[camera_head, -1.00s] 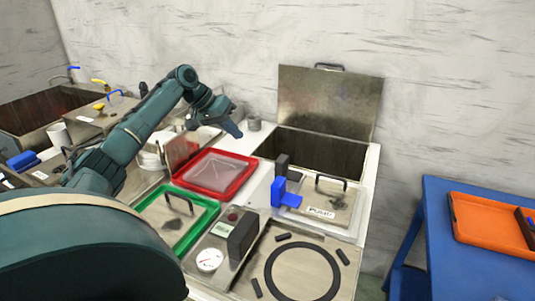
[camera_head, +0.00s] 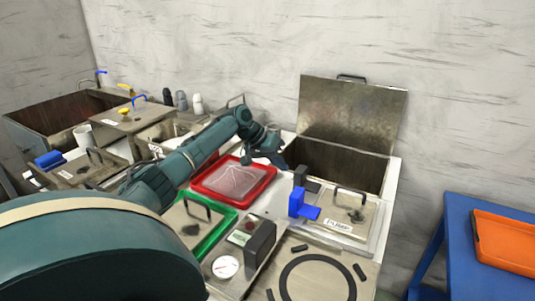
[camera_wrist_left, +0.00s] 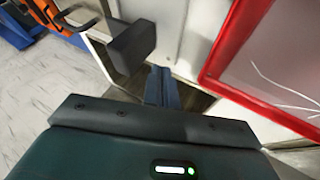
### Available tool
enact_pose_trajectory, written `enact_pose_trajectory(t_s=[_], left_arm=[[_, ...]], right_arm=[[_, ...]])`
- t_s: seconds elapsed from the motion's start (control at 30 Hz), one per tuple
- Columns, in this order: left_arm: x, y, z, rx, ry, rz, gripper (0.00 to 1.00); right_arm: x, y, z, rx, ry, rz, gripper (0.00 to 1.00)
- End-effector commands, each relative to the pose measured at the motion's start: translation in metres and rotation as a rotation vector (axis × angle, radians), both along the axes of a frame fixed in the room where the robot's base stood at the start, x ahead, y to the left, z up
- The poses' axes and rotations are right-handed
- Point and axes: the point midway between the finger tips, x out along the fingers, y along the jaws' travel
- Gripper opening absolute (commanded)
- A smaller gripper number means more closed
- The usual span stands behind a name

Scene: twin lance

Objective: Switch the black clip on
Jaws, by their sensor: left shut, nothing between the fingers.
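The black clip (camera_head: 301,177) stands upright on the counter, just behind the upright blue clip (camera_head: 297,201), in front of the open bin. The blue clip hides part of it. My left gripper (camera_head: 280,163) is shut and empty, just left of and a little behind the black clip. In the left wrist view the shut fingers (camera_wrist_left: 162,88) point down beside a dark block (camera_wrist_left: 132,45), which looks like the black clip. A gap shows between them, though contact is hard to judge. My right gripper is in neither view.
A red tray (camera_head: 200,184) lies left of the gripper. The open bin (camera_head: 335,165) with its raised lid (camera_head: 352,115) is behind. A handled plate labelled PUMP (camera_head: 355,212) is right of the clips. A gauge box (camera_head: 226,267) with a black block (camera_head: 261,240) stands in front.

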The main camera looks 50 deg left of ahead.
Motion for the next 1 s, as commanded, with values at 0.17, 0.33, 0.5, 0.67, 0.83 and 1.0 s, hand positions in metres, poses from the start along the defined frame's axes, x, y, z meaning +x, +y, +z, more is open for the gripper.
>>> enact_pose_trajectory(t_s=[0.17,0.33,0.5,0.67,0.83,1.0], left_arm=[[0.005,-0.018,0.002,0.002,0.0,0.0,0.0],[0.007,-0.024,0.001,0.002,0.001,0.001,0.0],[0.007,-0.024,0.001,0.001,0.001,0.002,0.0],[0.008,-0.026,0.002,0.001,0.001,0.0,0.0],[0.013,-0.044,0.005,-0.001,0.003,-0.003,0.0],[0.018,-0.06,0.003,-0.001,0.001,0.0,0.0]], right_arm=[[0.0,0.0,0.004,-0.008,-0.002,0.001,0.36],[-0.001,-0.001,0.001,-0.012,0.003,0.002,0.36],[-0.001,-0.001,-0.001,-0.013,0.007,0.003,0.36],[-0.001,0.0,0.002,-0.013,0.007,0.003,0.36],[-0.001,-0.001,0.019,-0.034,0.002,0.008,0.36],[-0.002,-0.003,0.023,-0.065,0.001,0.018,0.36]])
